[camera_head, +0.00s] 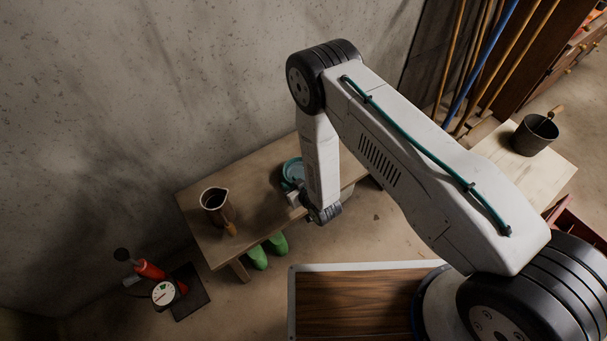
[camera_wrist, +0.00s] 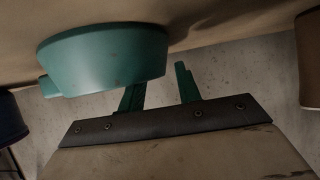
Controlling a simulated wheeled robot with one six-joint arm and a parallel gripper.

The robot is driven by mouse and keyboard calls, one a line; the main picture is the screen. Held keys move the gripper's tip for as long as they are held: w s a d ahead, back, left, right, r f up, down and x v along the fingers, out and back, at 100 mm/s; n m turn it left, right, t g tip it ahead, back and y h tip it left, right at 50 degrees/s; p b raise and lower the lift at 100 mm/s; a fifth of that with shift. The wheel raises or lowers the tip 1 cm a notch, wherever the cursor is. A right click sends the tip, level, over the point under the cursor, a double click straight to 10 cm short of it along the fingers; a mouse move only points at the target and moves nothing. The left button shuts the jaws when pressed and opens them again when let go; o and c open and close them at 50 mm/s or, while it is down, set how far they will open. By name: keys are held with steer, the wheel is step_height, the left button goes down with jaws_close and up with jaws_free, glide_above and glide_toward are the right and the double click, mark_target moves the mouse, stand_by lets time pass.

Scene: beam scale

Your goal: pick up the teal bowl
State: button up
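The teal bowl (camera_head: 292,168) is on the wooden table, partly hidden by my arm in the head view. In the wrist view, where the table is at the top, the bowl (camera_wrist: 105,60) is large at the upper left, with a small lug on its left side. My gripper (camera_head: 293,198) is low beside the bowl's near side. In the wrist view my gripper's two teal fingers (camera_wrist: 158,80) are apart. The bowl's edge covers the left fingertip; the right finger is clear of the bowl. I cannot tell whether either finger touches it.
A brown jug (camera_head: 217,206) stands on the table (camera_head: 245,182) to the bowl's left. Green boots (camera_head: 268,251) are beneath the table. The wall (camera_head: 200,90) is close behind. A dark pot (camera_head: 534,134) is on another surface at the right. A dial device (camera_head: 164,293) is at lower left.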

steer(key=shift+x, duration=1.25)
jaws_close()
steer(key=shift+r, duration=0.15)
